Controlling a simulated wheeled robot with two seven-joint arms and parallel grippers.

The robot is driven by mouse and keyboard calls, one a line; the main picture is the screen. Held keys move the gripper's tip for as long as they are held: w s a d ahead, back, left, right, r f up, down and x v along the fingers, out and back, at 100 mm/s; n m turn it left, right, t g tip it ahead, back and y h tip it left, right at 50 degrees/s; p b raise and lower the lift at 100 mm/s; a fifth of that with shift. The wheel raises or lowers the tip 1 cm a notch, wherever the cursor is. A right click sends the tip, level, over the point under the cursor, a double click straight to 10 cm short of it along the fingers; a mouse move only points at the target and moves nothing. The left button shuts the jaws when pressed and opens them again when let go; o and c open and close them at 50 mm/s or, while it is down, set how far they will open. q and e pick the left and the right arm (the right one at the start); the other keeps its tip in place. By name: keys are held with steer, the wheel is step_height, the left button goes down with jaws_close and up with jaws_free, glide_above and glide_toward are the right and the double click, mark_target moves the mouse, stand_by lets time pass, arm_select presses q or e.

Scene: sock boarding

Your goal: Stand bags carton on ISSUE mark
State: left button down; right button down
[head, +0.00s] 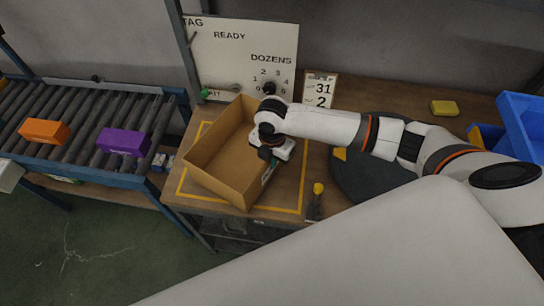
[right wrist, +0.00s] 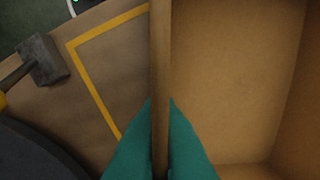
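An open brown carton (head: 207,160), empty as far as I can see, stands askew on the wooden bench in the head view, over a yellow taped outline (head: 300,190). No ISSUE lettering is readable. My right gripper (head: 268,150) is at the carton's right wall. In the right wrist view its teal fingers (right wrist: 160,145) lie one on each side of the wall (right wrist: 160,60), close against it. The carton's floor (right wrist: 235,90) looks bare there. The outline also shows beside the wall (right wrist: 88,75). My left gripper is not in view.
A mallet (head: 315,200) lies right of the outline, near a dark round disc (head: 365,180). A READY/DOZENS board (head: 235,50) and number card (head: 320,90) stand behind. A roller conveyor (head: 70,150) at left carries orange (head: 44,131) and purple (head: 123,142) boxes. Blue bins (head: 520,120) stand right.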

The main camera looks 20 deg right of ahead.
steer(key=shift+f, duration=0.1)
steer(key=c, duration=1.6)
jaws_free()
steer(key=shift+c, duration=0.2)
arm_select(q)
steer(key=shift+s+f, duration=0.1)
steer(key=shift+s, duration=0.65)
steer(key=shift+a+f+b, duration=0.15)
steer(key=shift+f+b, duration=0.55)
steer(key=shift+b, duration=0.05)
arm_select(e)
step_height(320, 180, up, 12)
steer(key=shift+r, duration=0.15)
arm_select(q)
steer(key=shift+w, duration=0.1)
